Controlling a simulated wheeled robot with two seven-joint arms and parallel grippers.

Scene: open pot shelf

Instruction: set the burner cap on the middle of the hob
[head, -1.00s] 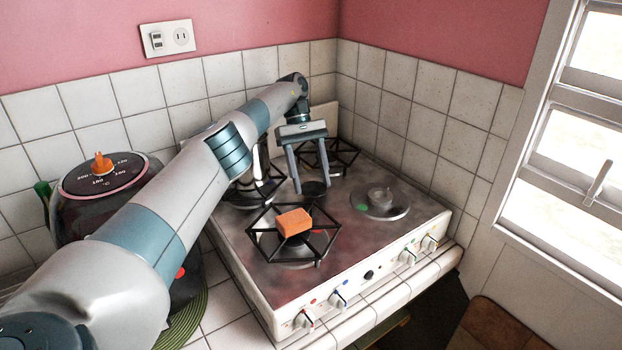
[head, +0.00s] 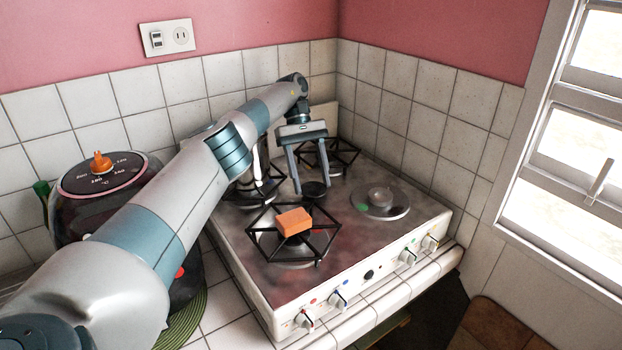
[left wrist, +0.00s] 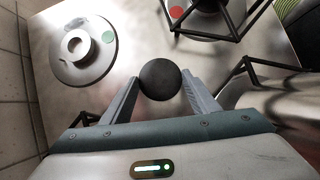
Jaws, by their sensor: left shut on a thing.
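The burner cap (head: 314,189) is a small dark round disc over the middle of the hob (head: 330,251). In the left wrist view the cap (left wrist: 160,79) sits between the fingertips of my left gripper (left wrist: 160,88). My left gripper (head: 312,191) points down from above and is shut on the cap. The cap is at or very close to the hob's steel top; I cannot tell whether it touches. My right gripper is not in view.
An orange block (head: 294,221) lies on the front left pan grate. A bare burner (head: 380,201) without a grate is at the right, with a green dot beside it. Other grates stand at the back. A dark round cooker (head: 105,195) stands left of the hob.

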